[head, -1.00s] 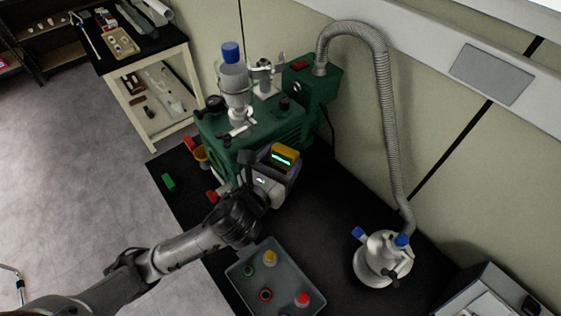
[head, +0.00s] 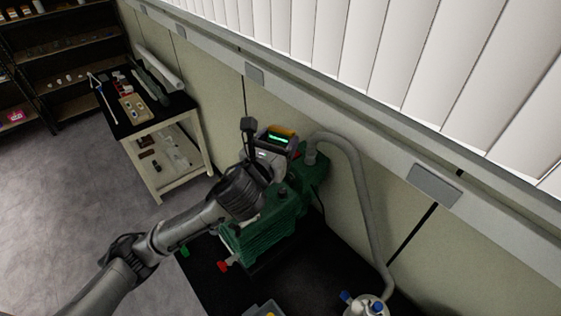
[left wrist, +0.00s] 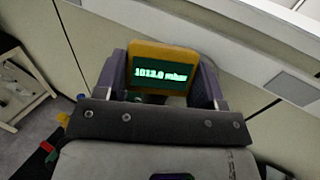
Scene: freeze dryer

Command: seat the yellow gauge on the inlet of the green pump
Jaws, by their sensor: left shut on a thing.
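The yellow gauge (head: 281,133) has a lit green display. In the left wrist view the gauge (left wrist: 163,57) sits between the two fingers and its display reads about 1013 mbar. My left gripper (head: 273,148) is shut on it and holds it above the green pump (head: 262,232); the fingers also show in the left wrist view (left wrist: 162,88). My gripper and arm cover much of the pump's top, so the inlet is hidden. I cannot tell the gap between gauge and inlet. My right gripper is not in view.
A ribbed grey hose (head: 352,170) runs from the pump's back right to a flask-like vessel (head: 366,306) with blue parts at the bottom. The wall stands close behind the pump. A side table (head: 165,132) with small items is at the left. The black bench (head: 205,285) is partly bare.

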